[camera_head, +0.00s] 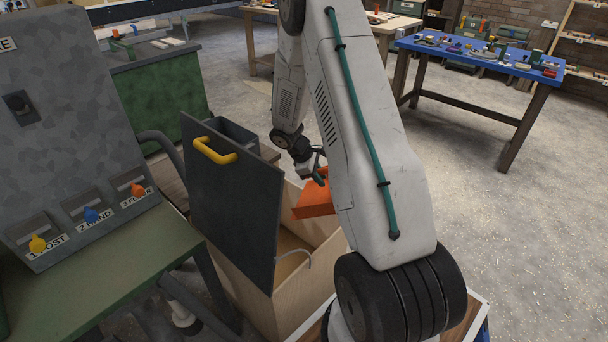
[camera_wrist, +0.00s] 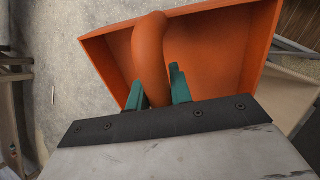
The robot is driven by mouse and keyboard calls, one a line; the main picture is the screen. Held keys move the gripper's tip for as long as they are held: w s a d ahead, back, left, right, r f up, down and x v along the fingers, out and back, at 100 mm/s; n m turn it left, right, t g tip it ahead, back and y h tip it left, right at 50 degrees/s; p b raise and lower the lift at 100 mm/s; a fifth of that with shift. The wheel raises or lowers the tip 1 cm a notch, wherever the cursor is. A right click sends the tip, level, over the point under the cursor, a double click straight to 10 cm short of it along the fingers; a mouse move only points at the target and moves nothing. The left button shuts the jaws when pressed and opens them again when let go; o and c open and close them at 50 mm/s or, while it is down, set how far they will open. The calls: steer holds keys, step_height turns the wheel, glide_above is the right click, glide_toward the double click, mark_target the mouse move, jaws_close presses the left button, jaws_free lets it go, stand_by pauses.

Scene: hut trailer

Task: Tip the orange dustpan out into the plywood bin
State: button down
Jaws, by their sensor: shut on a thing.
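The orange dustpan (camera_head: 313,200) is held over the open plywood bin (camera_head: 318,246), near its far side, partly hidden by my arm in the head view. In the wrist view the dustpan (camera_wrist: 213,55) fills the upper middle, and its thick curved handle (camera_wrist: 150,55) runs between my teal fingers. My gripper (camera_wrist: 160,92) is shut on that handle; in the head view my gripper (camera_head: 318,177) shows just above the dustpan. I see no contents in the visible part of the pan. The bin's inside is mostly hidden.
A dark lid or panel (camera_head: 235,215) with a yellow handle (camera_head: 214,151) stands upright along the bin's left side. A green bench (camera_head: 110,265) with a grey switch panel (camera_head: 75,130) is at left. A blue table (camera_head: 480,55) stands far right. Floor to the right is open.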

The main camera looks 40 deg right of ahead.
steer(key=s+d+t, duration=0.1)
steer(key=s, duration=0.1)
steer(key=s+d+y, duration=0.1)
steer(key=s, duration=0.1)
steer(key=s+d+t, duration=0.1)
steer(key=s, duration=0.1)
steer(key=shift+s+d+r+t+y, duration=0.2)
steer(key=shift+d+r+t+y, duration=0.1)
steer(key=shift+d, duration=0.05)
steer(key=shift+s+d+m+t+y, duration=0.25)
steer(key=shift+s+t+y, duration=0.2)
steer(key=shift+t, duration=0.35)
steer(key=shift+s+d+t, duration=0.1)
steer(key=shift+s+t, duration=0.1)
steer(key=shift+t, duration=0.1)
